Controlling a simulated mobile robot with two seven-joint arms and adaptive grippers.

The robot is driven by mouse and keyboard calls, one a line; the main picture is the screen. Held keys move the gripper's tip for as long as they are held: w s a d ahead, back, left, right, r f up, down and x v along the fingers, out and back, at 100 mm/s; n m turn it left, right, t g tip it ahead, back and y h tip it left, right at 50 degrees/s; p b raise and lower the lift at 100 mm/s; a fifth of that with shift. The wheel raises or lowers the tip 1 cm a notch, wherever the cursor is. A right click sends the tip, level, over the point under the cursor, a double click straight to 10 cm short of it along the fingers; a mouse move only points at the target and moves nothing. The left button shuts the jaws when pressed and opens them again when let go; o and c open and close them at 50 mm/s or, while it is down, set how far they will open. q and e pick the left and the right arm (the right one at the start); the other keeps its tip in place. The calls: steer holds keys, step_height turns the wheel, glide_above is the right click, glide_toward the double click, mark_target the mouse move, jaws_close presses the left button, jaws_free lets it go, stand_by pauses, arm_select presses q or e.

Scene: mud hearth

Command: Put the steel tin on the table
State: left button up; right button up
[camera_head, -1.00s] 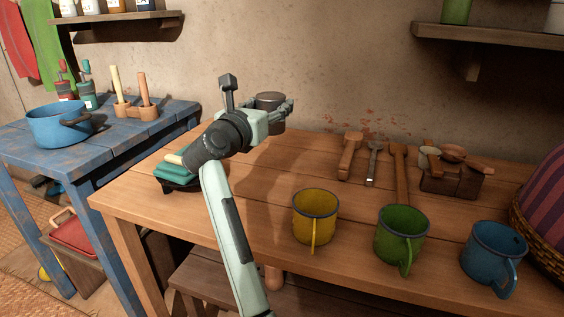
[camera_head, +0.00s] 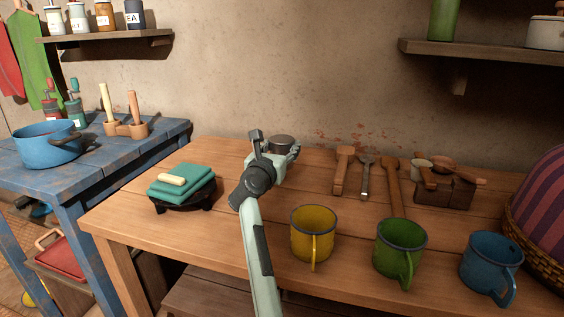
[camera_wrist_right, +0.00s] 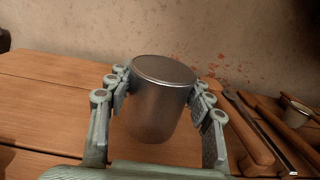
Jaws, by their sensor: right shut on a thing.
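The steel tin (camera_head: 281,143) is a grey cylinder with a lid. It is upright between the fingers of my right gripper (camera_head: 279,158), over the back of the wooden table (camera_head: 232,226). In the right wrist view the tin (camera_wrist_right: 160,105) stands between both fingers, and the gripper (camera_wrist_right: 160,112) is shut on it. The tin looks low, close to the tabletop; I cannot tell whether its base touches. My left gripper is not in view.
Wooden utensils (camera_head: 344,170) lie right of the tin. Yellow (camera_head: 313,236), green (camera_head: 399,250) and blue (camera_head: 488,262) mugs line the front. Folded teal cloths (camera_head: 182,184) sit on a dark stand at left. Bare wood lies between cloths and gripper.

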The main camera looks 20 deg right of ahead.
step_height(320, 180, down, 4)
steer(key=shift+r, duration=0.25)
steer(key=shift+f, duration=0.3)
steer(key=shift+f+b, duration=0.1)
steer(key=shift+b, duration=0.25)
steer(key=o, duration=1.3)
steer(key=shift+c, duration=0.2)
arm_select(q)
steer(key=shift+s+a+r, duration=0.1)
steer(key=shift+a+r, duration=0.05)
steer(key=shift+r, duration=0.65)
